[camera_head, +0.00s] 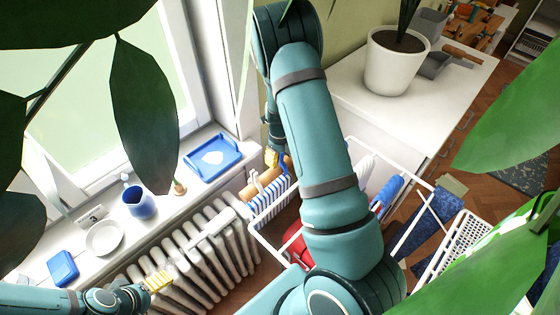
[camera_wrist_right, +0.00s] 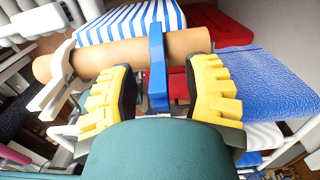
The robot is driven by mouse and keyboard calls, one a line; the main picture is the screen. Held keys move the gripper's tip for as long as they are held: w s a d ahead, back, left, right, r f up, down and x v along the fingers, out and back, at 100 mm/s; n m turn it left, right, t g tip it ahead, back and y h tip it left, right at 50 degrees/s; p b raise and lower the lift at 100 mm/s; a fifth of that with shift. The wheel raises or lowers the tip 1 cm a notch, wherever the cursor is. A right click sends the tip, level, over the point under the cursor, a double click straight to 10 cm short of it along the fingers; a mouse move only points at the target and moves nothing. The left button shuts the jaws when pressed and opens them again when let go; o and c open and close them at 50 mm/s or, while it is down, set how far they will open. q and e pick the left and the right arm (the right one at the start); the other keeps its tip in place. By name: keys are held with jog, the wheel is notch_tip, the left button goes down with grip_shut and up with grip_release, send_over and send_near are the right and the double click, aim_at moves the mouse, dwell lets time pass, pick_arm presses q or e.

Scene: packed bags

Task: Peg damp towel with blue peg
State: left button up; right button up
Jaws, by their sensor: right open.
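A blue peg (camera_wrist_right: 158,68) stands upright between my right gripper's yellow fingers in the right wrist view, with a gap on both sides. It crosses in front of a tan rod (camera_wrist_right: 110,56); I cannot tell whether it clips it. A blue-and-white striped towel (camera_wrist_right: 128,22) shows behind the rod and hangs on the rack in the head view (camera_head: 272,203). My right gripper (camera_wrist_right: 162,100) is open; in the head view (camera_head: 272,160) it is partly hidden by my arm. My left gripper (camera_head: 157,283) is over the radiator, its finger gap unclear.
A pale peg (camera_wrist_right: 56,78) is on the rod's left end. Red cloth (camera_wrist_right: 225,35) and blue cloth (camera_wrist_right: 258,82) hang nearby. The white rack (camera_head: 262,243) stands beside the radiator (camera_head: 200,255). The windowsill holds a blue tray (camera_head: 212,158), blue cup (camera_head: 140,202) and white dish (camera_head: 104,238). Leaves block parts of the head view.

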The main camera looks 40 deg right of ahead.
grip_shut()
dwell(0.3)
